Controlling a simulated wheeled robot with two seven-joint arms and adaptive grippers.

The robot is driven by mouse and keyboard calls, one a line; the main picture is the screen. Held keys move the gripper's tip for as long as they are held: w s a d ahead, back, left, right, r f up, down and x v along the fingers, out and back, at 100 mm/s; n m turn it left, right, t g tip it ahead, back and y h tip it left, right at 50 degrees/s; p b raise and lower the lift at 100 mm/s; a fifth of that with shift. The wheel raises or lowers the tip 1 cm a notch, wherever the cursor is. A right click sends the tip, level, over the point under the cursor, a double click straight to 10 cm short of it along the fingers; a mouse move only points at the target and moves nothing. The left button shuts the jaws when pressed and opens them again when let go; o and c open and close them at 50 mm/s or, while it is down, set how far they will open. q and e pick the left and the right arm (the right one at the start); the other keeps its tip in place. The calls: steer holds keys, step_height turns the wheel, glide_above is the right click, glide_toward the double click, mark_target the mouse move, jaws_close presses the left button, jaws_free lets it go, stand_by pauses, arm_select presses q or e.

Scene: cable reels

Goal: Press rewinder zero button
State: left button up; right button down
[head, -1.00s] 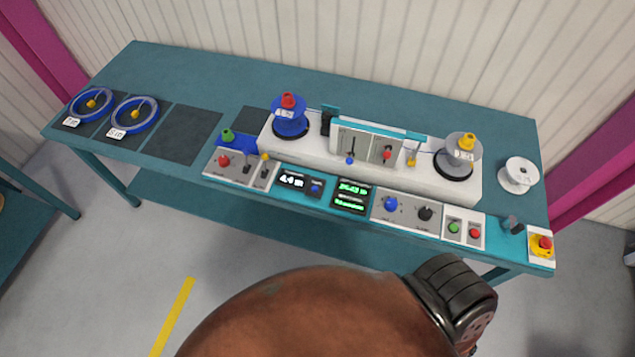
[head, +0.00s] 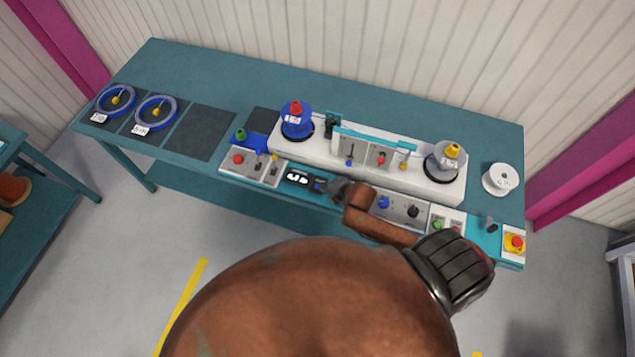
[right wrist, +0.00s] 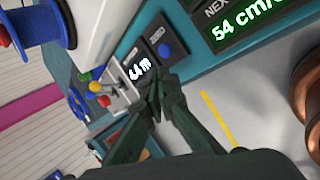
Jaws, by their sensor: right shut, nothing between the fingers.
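The blue zero button (right wrist: 165,50), labelled ZERO, sits on a dark panel beside a small white-lettered length display (right wrist: 140,71). In the head view the same button (head: 318,185) is just left of my right gripper (head: 337,188). The right gripper is shut and empty. In the right wrist view its dark fingertips (right wrist: 162,83) are close to the button but look apart from it. The gap in height is hard to judge. My left gripper is not in view.
A blue reel (head: 297,122) and a grey reel (head: 446,160) stand on the white rewinder. A blue knob (head: 384,202), a black knob and a red-and-yellow stop button (head: 514,243) line the front edge. My right arm covers the green display in the head view.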

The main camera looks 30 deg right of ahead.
steer(key=w+r+n+y+p, duration=0.1)
steer(key=w+r+n, duration=0.4)
steer(key=n, duration=0.4)
steer(key=shift+d+n+t, duration=0.3)
steer(key=shift+d+t, duration=0.05)
steer(key=shift+t, duration=0.05)
step_height(320, 180, down, 7)
steer(key=b, duration=0.6)
steer(key=shift+s+b, duration=0.1)
steer(key=shift+b, duration=0.3)
steer(key=shift+f+b, duration=0.4)
steer(key=shift+f, duration=0.4)
steer(key=shift+f, duration=0.4)
